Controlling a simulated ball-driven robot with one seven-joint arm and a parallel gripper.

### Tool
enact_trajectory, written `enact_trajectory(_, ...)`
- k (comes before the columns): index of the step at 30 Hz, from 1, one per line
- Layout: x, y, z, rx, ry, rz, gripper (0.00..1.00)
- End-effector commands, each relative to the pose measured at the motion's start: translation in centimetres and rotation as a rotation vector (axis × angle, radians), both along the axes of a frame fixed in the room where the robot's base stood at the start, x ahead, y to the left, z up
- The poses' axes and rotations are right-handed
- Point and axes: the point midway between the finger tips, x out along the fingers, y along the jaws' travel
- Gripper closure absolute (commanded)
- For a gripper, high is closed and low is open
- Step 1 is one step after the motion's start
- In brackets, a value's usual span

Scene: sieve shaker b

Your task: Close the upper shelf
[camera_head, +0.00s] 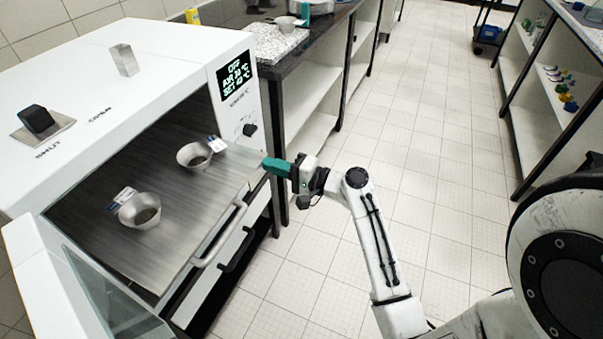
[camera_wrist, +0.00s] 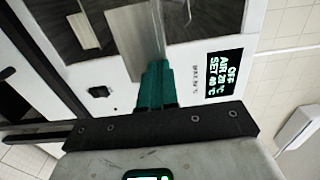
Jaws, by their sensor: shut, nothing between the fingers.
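The upper shelf (camera_head: 190,225) is a flat metal tray that sticks out of the open front of a white oven. Its front edge carries a pale bar handle (camera_head: 222,235). Two small metal bowls, one nearer the left (camera_head: 140,211) and one farther right (camera_head: 194,155), stand on it with small labels beside them. My gripper (camera_head: 266,165) has teal fingers, shut and empty, by the shelf's right front corner. In the wrist view the shut fingers (camera_wrist: 155,85) point toward a metal plate edge (camera_wrist: 130,38); whether they touch it I cannot tell.
The oven (camera_head: 120,60) has its door (camera_head: 55,285) swung open at the left. A dark handle (camera_head: 240,250) sits below the shelf. A display (camera_head: 236,75) and knob (camera_head: 250,129) are on its right front. The tiled floor (camera_head: 420,150) at centre right is clear; benches stand beyond.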

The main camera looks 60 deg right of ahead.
Motion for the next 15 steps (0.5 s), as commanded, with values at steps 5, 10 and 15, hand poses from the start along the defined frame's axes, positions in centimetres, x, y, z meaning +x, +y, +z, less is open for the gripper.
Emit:
enact_trajectory(5,5.4,0.4,0.0,-0.002,-0.002,0.007,1.00)
enact_trajectory(10,10.0,0.5,-0.1,-0.003,-0.002,0.006,1.00)
enact_trajectory(15,14.0,0.6,-0.1,-0.003,-0.002,0.005,1.00)
